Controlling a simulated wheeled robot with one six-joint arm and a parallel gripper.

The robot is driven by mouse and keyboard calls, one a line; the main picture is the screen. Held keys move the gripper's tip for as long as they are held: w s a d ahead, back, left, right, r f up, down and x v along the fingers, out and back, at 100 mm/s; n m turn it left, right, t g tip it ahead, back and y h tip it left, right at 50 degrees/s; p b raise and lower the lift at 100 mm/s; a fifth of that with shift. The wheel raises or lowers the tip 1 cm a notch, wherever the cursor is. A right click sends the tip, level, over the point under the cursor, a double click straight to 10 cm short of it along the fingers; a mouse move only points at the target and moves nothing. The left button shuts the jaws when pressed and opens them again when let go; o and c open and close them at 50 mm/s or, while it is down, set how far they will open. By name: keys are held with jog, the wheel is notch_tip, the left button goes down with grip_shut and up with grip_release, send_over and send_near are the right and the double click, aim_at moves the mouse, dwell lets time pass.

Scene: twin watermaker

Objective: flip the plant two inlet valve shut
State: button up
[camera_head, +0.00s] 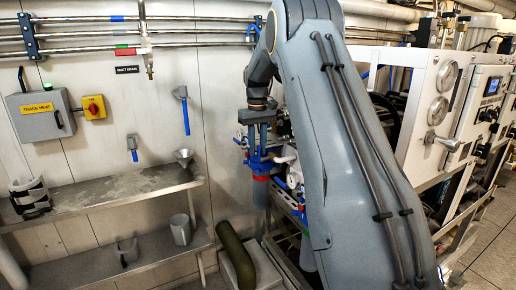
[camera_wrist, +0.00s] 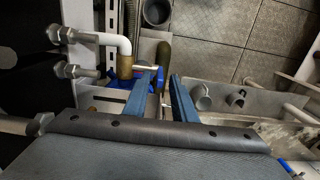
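My gripper (camera_wrist: 163,78) is open, with its two blue-grey fingers apart and nothing clearly held between them. In the wrist view a white pipe elbow with a brass fitting (camera_wrist: 125,66) stands just left of the fingers. A blue part (camera_wrist: 154,83) shows beside the left fingertip; I cannot tell whether it is the inlet valve's handle or whether the finger touches it. In the head view my gripper (camera_head: 258,145) points down at blue fittings above a grey-blue cylinder with a red ring (camera_head: 260,178). My arm hides much of the plant there, and no valve label is readable.
A white panel with gauges (camera_head: 438,107) stands at right. Wall shelves (camera_head: 110,190) at left hold a funnel (camera_head: 184,156) and cups. Pipes (camera_head: 190,31) run along the wall. Floor (camera_wrist: 225,55) shows clear in the wrist view.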

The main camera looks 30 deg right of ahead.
jog(key=shift+r, duration=0.1)
notch_tip(320, 180, up, 8)
jog(key=b, duration=0.2)
jog(key=shift+f, duration=0.2)
dwell(0.5)
jog(key=s+a+f, duration=1)
jog(key=s+a, duration=0.2)
jog(key=s, duration=0.2)
jog(key=s+a+f, duration=0.2)
jog(key=s+f, duration=0.1)
jog(key=s, duration=0.4)
jog(key=s+a+f, duration=0.2)
jog(key=s, duration=0.5)
jog(key=s+a+f+t, duration=0.1)
jog(key=s+a+f, duration=0.2)
jog(key=s, duration=0.4)
jog(key=shift+f, duration=0.35)
jog(key=shift+s, duration=0.1)
